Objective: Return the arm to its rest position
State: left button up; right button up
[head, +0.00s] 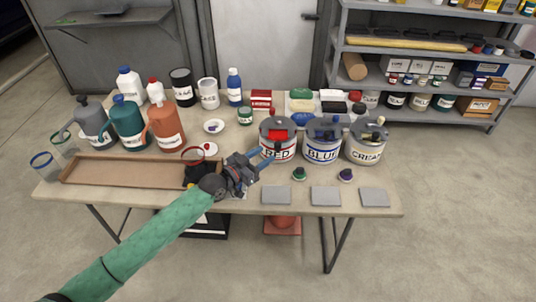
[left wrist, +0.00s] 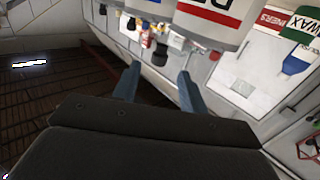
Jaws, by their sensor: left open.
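My left arm reaches in from the lower left over the table (head: 375,209). My left gripper (head: 262,160) is open, its blue fingers just left of the RED can (head: 278,152) at about label height. I cannot tell if they touch the can. In the left wrist view the fingers (left wrist: 160,88) are spread with nothing held between them, and the can's label (left wrist: 212,18) shows beyond them. My right gripper is not in view.
BLUE (head: 322,152) and CREAM (head: 365,153) cans stand to the right, with grey tiles (head: 326,196) in front. Sprayers and bottles (head: 128,130) crowd the left, behind a brown tray (head: 120,172). Shelves (head: 440,55) stand behind on the right.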

pick_arm(q)
jog(key=shift+s+a, duration=0.15)
dwell(0.4)
jog(key=s+f+n+g+y, duration=0.1)
jog(key=s+f+g+y, duration=0.45)
jog(key=s, duration=0.85)
jog(key=s+a+f+n+g+y, duration=0.2)
jog(key=s+a+f+n+y, duration=0.15)
jog(key=s+a, duration=0.65)
jog(key=s+a+f+n+g+y, duration=0.2)
jog(key=s+a+f+n+y, duration=0.3)
jog(key=s, duration=0.9)
jog(key=s+d+f+m+g+h, duration=0.1)
jog(key=s+f, duration=0.1)
jog(key=f, duration=1.5)
jog(key=s+d+f+m+g, duration=0.1)
jog(key=s+d+f, duration=0.1)
jog(key=f, duration=1.6)
jog(key=shift+s+f+h, duration=0.2)
jog(key=shift+s+h, duration=0.2)
jog(key=shift+s, duration=0.1)
jog(key=shift+m, duration=0.25)
